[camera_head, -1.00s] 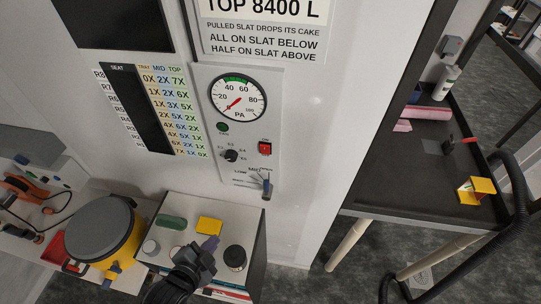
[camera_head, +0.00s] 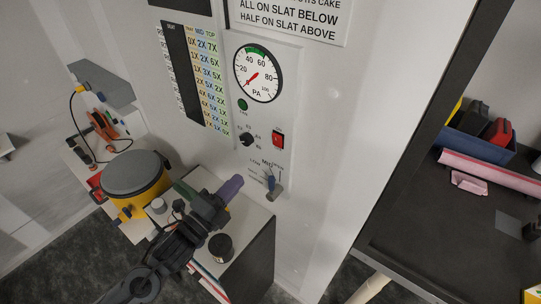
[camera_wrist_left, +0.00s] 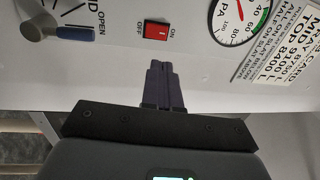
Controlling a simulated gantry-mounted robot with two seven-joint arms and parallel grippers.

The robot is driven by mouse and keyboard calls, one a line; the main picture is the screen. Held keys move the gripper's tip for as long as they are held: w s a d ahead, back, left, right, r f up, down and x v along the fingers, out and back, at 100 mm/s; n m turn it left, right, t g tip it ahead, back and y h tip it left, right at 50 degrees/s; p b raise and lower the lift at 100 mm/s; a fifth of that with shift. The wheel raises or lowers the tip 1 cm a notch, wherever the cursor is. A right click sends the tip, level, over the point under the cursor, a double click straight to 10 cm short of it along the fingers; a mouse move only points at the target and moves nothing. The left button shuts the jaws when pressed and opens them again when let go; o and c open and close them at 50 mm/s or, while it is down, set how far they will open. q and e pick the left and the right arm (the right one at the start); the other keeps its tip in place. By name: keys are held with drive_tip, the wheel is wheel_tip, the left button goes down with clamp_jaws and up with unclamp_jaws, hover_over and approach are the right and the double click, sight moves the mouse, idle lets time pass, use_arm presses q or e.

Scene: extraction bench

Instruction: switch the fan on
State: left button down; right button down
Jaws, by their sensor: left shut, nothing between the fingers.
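The red rocker switch (camera_head: 278,138) sits on the white control panel, right of a dark knob and below the gauge. It also shows in the left wrist view (camera_wrist_left: 156,32), with ON and OFF printed at its two ends. My left gripper (camera_head: 237,181) has purple fingers, shut and empty, below and left of the switch in the head view. In the left wrist view the shut fingertips (camera_wrist_left: 159,65) point towards the switch, apart from it in the picture; their depth is unclear. A dark green round lamp (camera_head: 242,105) is above the knob. My right gripper is not in view.
A blue-handled lever (camera_head: 271,183) juts out below the switch; it also shows in the left wrist view (camera_wrist_left: 75,32). The PA gauge (camera_head: 258,74) is above. A yellow grey-lidded drum (camera_head: 135,175) and a dark-topped jar (camera_head: 221,247) stand by my left arm.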

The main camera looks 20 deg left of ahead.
sight(276, 139)
use_arm(q)
drive_tip(key=shift+w+r, duration=0.1)
drive_tip(key=shift+r, duration=0.05)
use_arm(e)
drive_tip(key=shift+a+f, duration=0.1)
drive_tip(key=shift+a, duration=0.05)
